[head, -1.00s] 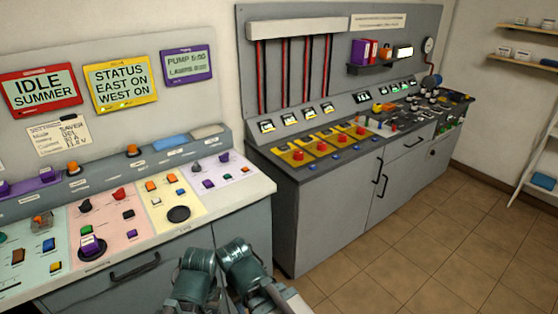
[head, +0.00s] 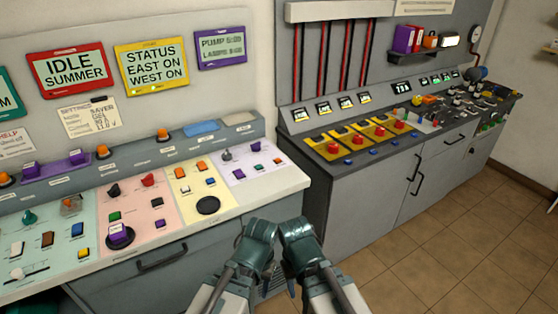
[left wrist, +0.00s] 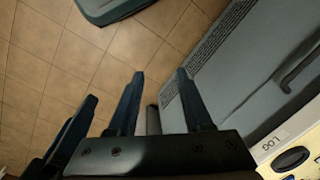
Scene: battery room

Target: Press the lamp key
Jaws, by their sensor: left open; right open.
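The sloped key panel (head: 255,189) on the left has pastel sections with small coloured keys. I cannot read which key is the lamp key. A purple-framed screen (head: 221,47) above reads PUMP and LAMPS. The lilac section below it holds a grey knob (head: 227,155), a purple key (head: 239,174) and a few small keys. My left gripper (head: 259,229) is in front of the panel's right end, apart from the keys. In the left wrist view, it (left wrist: 160,76) is open and empty over the floor. My right gripper (head: 296,228) is beside it, open, its fingers mostly hidden.
A second console (head: 345,194) with red buttons on yellow plates stands to the right behind my grippers. A drawer handle (head: 162,257) sticks out below the left panel. Red- and yellow-framed screens hang on the wall. The tiled floor (head: 450,240) at the right is clear.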

